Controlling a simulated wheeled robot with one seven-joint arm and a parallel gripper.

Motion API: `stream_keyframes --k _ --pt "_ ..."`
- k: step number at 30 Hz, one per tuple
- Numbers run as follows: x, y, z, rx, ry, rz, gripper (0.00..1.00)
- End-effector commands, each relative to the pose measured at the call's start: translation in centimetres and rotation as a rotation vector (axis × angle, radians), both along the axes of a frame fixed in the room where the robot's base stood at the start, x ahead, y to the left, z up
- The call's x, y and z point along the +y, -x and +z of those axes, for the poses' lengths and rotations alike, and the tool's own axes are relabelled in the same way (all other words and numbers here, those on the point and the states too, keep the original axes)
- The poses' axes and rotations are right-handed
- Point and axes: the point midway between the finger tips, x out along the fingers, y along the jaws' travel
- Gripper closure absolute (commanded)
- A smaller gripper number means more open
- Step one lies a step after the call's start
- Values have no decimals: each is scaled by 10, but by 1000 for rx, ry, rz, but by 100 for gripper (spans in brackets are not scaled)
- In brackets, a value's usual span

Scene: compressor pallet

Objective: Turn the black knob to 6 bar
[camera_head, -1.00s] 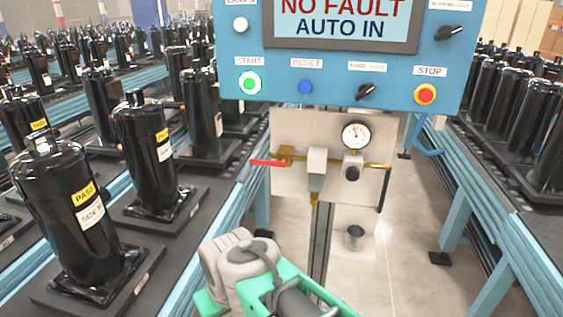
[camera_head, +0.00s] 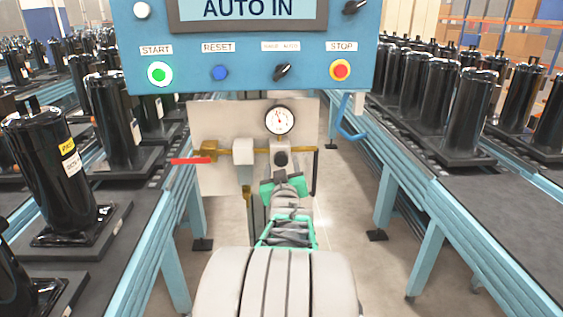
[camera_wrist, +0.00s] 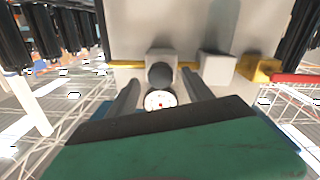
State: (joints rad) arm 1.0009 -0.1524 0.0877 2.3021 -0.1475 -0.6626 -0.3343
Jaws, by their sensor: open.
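The round black knob (camera_head: 281,158) sits on the front of a grey regulator block on the pale panel, under a white dial gauge (camera_head: 280,120). The gauge needle points upward, but its reading is too small to tell. My gripper (camera_head: 283,186) is just below and in front of the knob. In the wrist view, which looks upside down, the knob (camera_wrist: 160,74) lies between my two open fingers (camera_wrist: 160,80), with the gauge (camera_wrist: 160,99) below it. I cannot tell whether the fingertips reach around the knob or stop short of it.
A brass pipe with a red lever (camera_head: 190,161) and a grey block (camera_head: 243,151) is to the knob's left. A blue control box (camera_head: 250,60) hangs above. Conveyors with black compressors (camera_head: 48,180) flank both sides.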

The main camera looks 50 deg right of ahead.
Motion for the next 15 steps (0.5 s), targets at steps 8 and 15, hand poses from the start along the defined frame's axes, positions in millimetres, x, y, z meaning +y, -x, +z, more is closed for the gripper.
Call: stream_keyframes --k 8,15 --pt "-27 -22 0 1 -1 1 41" --pt "-27 -23 0 1 -1 1 41"
